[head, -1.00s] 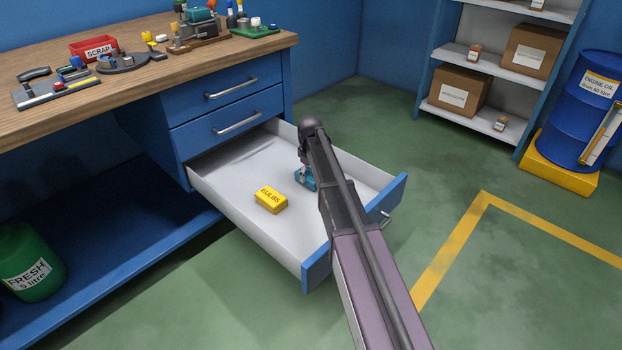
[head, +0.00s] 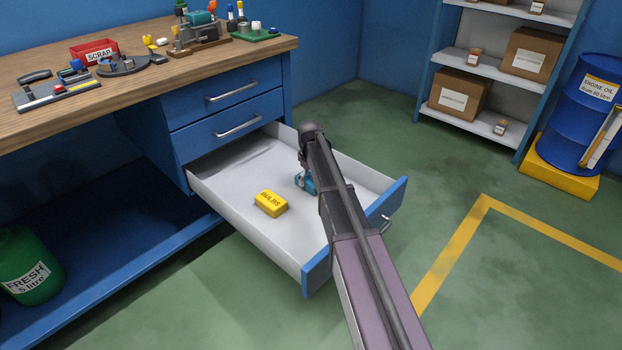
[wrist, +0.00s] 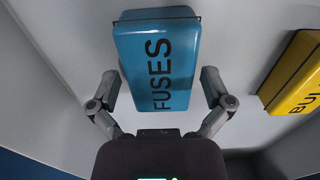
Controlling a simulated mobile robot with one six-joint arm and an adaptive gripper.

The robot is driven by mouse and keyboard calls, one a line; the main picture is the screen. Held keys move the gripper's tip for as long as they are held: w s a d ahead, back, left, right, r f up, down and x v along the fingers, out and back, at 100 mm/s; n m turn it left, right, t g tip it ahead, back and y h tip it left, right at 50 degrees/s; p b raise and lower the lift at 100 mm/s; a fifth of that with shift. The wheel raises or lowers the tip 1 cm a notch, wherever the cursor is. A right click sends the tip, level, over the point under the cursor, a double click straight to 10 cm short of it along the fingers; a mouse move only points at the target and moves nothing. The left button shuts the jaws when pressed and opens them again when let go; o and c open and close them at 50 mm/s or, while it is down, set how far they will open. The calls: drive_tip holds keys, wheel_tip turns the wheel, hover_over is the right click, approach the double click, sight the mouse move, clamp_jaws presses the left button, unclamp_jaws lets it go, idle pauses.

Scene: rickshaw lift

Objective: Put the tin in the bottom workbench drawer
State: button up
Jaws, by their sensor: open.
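A blue tin marked FUSES (wrist: 158,55) is in the wrist view, between the two fingers of my gripper (wrist: 159,78). The fingers are open, one on each side of the tin, with a narrow gap visible. In the head view the blue tin (head: 305,184) is inside the pulled-out bottom drawer (head: 240,219), mostly hidden behind my arm. It appears to rest on the drawer floor. My gripper is also largely hidden there. A yellow tin marked BULBS (head: 271,203) lies on the drawer floor to the left; it also shows in the wrist view (wrist: 296,77).
Two shut drawers (head: 226,93) are above the open one. The workbench top (head: 140,85) carries a red SCRAP box (head: 94,51) and tools. A green bottle (head: 28,265) stands on the lower shelf. Shelves (head: 492,68) and a blue oil drum (head: 594,110) are at right. Floor right of the drawer is clear.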

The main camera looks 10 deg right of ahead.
sight(310, 178)
drive_tip(key=shift+r, duration=0.15)
wheel_tip(310, 178, up, 12)
drive_tip(key=p, duration=1.2)
idle(0.7)
drive_tip(key=s+m, duration=0.7)
drive_tip(key=s, duration=2.2)
drive_tip(key=shift+s, duration=0.2)
drive_tip(key=shift+d, duration=0.15)
